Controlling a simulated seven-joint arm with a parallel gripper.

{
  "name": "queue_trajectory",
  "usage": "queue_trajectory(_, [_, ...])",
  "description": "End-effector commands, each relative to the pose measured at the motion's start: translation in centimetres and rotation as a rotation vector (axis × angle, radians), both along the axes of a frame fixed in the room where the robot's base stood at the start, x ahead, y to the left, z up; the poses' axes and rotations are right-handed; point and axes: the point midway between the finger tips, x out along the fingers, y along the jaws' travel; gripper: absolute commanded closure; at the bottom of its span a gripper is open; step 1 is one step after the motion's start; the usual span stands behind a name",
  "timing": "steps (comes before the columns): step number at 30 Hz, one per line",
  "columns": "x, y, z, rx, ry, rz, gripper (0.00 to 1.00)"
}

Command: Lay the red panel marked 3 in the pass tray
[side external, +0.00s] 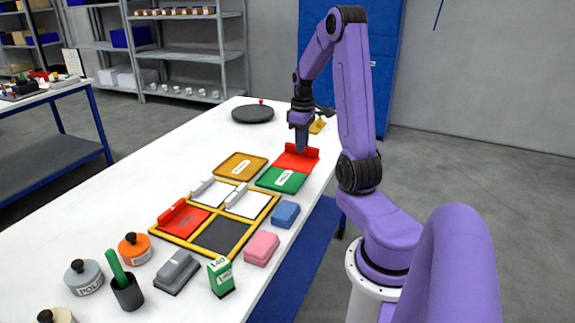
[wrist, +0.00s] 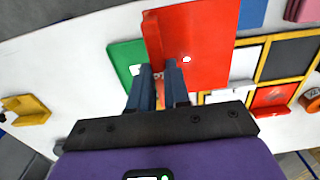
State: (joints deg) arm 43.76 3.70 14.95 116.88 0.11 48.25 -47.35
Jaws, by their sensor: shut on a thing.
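My gripper (side external: 301,148) is shut on a raised bar along one edge of a red panel (side external: 292,161). In the wrist view the fingertips (wrist: 160,70) meet at the end of that bar, and the panel (wrist: 207,45) spreads to the right. I cannot read a number on it. A green tray (side external: 281,180) with a white label lies just before the panel in the side view. Its edge (wrist: 122,60) shows left of the panel in the wrist view. The panel's height above the table is hard to tell.
An orange tray (side external: 242,166) lies left of the green one. A yellow frame (side external: 224,254) holds another red panel (side external: 181,219), two white panels and a bare dark cell. Pink (side external: 262,248) and blue (side external: 285,214) blocks lie beside it. A yellow piece (side external: 317,126) stands behind my gripper.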

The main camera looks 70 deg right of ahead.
Motion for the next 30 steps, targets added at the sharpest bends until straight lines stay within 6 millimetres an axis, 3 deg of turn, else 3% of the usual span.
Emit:
queue_trajectory(11, [4.6,-4.8,-3.2,0.002,0.001,0.002,1.00])
queue_trajectory(15, [5.7,-5.9,-5.3,0.002,0.002,0.001,1.00])
queue_trajectory(21, [7.1,-7.3,-7.5,0.000,0.000,0.003,1.00])
queue_trajectory(30, [7.8,-8.0,-8.8,0.000,0.000,0.003,1.00])
